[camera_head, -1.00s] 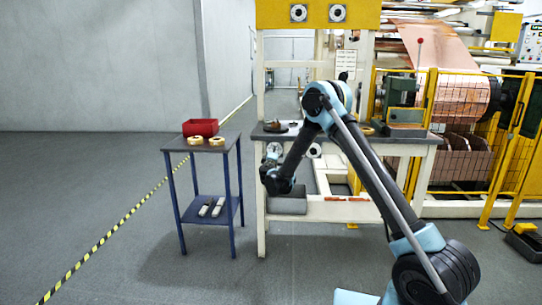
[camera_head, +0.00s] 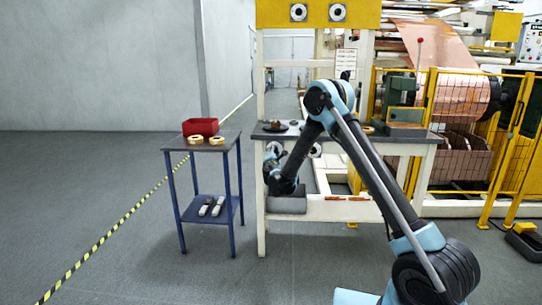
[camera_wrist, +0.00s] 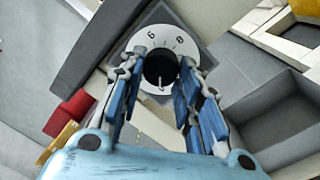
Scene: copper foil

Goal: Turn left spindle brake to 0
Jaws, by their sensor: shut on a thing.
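The spindle brake dial shows in the wrist view as a white numbered disc (camera_wrist: 140,42) with a black round knob (camera_wrist: 160,69) at its middle. Some digits show along its upper rim, and a small light mark shows at the knob's lower edge; the exact setting is not readable. My gripper (camera_wrist: 161,66) has its blue-padded fingers on both sides of the knob, shut on it. The fingers hide the dial's sides. In the head view the left dial (camera_head: 274,147) sits under the bench top, just above my wrist, partly covered. The right dial (camera_head: 316,150) is partly behind my arm.
A blue side table (camera_head: 237,150) with a red bin (camera_head: 200,127) and yellow rings stands to the left. A grey box (camera_head: 290,205) sits on the bench's lower shelf, close under my wrist. A yellow fence (camera_head: 436,100) guards the copper rolls at the right.

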